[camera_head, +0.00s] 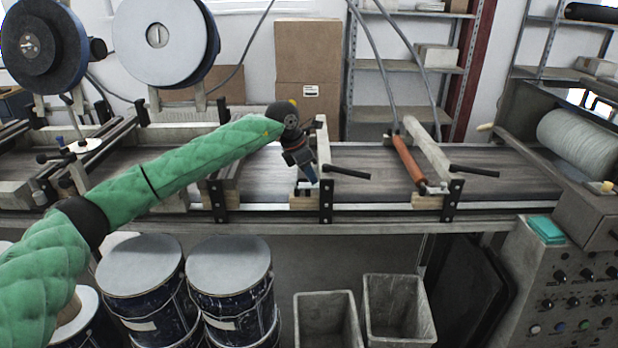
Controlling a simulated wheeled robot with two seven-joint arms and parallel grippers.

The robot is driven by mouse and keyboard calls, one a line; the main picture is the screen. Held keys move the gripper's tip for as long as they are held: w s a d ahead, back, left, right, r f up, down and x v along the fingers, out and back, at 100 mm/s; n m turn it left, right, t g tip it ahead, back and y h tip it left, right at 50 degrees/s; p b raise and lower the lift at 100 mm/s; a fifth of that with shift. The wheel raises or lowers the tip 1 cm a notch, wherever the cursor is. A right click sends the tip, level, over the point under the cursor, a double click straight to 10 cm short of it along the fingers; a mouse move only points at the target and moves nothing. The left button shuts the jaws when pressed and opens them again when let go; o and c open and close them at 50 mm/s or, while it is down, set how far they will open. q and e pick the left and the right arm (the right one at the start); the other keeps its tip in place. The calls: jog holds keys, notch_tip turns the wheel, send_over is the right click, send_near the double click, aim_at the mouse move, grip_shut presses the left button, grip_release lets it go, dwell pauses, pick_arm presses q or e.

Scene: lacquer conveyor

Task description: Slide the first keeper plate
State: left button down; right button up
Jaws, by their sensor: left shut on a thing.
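My left arm, in a green quilted sleeve, reaches from the lower left across the conveyor. My left gripper (307,178) points down at the near rail, beside a black bracket (326,200) at the near end of a pale crossbar (322,145). It is shut on a small part at this bracket, which I take to be the first keeper plate; the fingers mostly hide it. A wooden block (304,202) sits just below the fingertips. A black handle (347,172) sticks out to the right of the crossbar. My right gripper is not in view.
The dark conveyor bed (265,180) runs left to right. A second pale crossbar (427,148) with an orange-red roller (408,160) stands to the right. Blue drums (230,270) and grey bins (325,320) stand below the front rail. A control panel (570,285) is at right.

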pick_arm(q)
jog(key=c, duration=1.6)
grip_release()
jog(key=shift+w+a+r, duration=0.1)
jog(key=shift+w+r, duration=0.05)
jog(key=shift+w, duration=0.05)
jog(key=o, duration=0.3)
jog(key=shift+w, duration=0.1)
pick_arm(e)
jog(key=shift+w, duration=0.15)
